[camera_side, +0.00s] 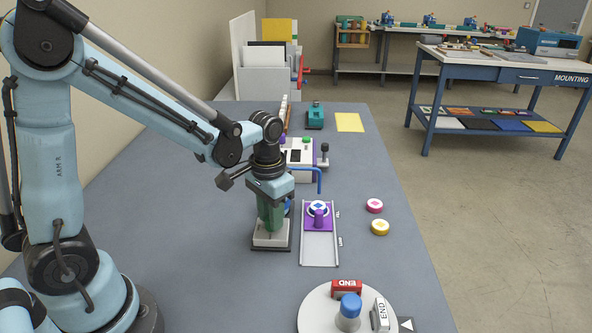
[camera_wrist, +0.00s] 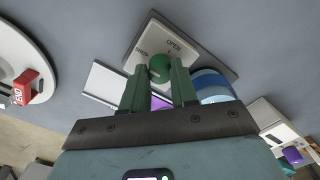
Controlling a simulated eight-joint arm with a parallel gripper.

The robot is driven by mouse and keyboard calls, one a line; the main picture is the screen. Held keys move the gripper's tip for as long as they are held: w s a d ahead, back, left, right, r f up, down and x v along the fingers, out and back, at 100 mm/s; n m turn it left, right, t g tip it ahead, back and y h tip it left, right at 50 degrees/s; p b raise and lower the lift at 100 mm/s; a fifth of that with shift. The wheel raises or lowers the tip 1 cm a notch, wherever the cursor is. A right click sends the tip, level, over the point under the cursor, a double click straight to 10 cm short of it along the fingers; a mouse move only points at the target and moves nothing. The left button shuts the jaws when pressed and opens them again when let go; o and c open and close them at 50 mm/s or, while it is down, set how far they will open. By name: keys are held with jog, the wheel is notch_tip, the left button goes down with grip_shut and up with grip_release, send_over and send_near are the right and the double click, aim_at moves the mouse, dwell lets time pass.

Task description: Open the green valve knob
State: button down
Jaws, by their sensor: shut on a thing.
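The green valve knob (camera_wrist: 159,68) shows in the wrist view between my two green fingers. It sits on a white plate (camera_wrist: 178,40) with OPEN printed at one side; a second word on the plate is too small to read surely. My gripper (camera_wrist: 159,84) is shut on the knob. In the side view my gripper (camera_side: 270,226) points straight down over the valve's white base (camera_side: 271,241), which rests on a dark pad. There the fingers hide the knob, and its turn angle cannot be told.
Right of the valve is a slide track (camera_side: 319,252) with a purple carriage (camera_side: 320,216). A blue bent rod (camera_side: 319,180) stands behind. A pink disc (camera_side: 374,205) and a yellow disc (camera_side: 380,227) lie further right. A round white turntable (camera_side: 318,308) with END blocks is in front.

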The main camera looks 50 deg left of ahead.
jog(key=shift+m, duration=0.3)
jog(key=m, duration=0.3)
jog(key=shift+m, duration=0.4)
jog(key=m, duration=0.9)
jog(key=shift+m, duration=2.2)
jog(key=c, duration=0.9)
grip_release()
